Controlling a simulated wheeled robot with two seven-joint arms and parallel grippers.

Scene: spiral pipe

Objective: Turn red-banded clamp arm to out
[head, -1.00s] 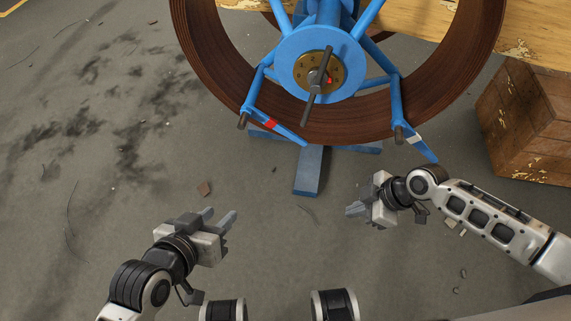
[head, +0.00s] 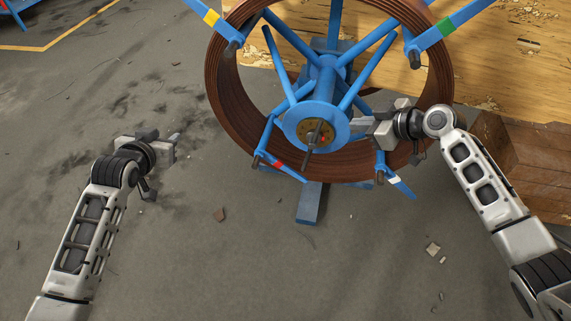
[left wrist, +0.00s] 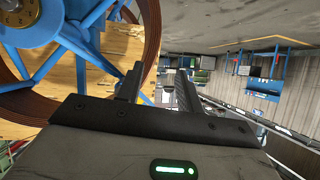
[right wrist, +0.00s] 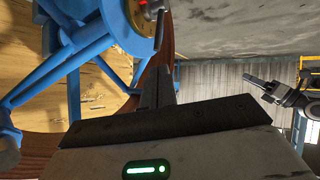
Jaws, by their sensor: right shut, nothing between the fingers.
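The red-banded clamp arm (head: 278,165) is a blue bar at the lower left of the coil stand in the head view. It runs across the lower rim of the brown spiral pipe (head: 227,95), beside a dark peg. My left gripper (head: 172,143) is open and empty, well to the left of the clamp arm and apart from it. Its two spread fingers show in the left wrist view (left wrist: 157,88). My right gripper (head: 358,130) is shut and empty, just right of the blue hub (head: 298,125). Its closed fingers show in the right wrist view (right wrist: 160,88). Whether it touches the stand is unclear.
Other clamp arms carry yellow (head: 211,17), green (head: 446,27) and white (head: 394,180) bands. A dark handle (head: 312,142) crosses the brass hub dial. The stand's blue foot (head: 309,203) projects forward. A wooden crate (head: 510,165) stands at right. The floor at left is open.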

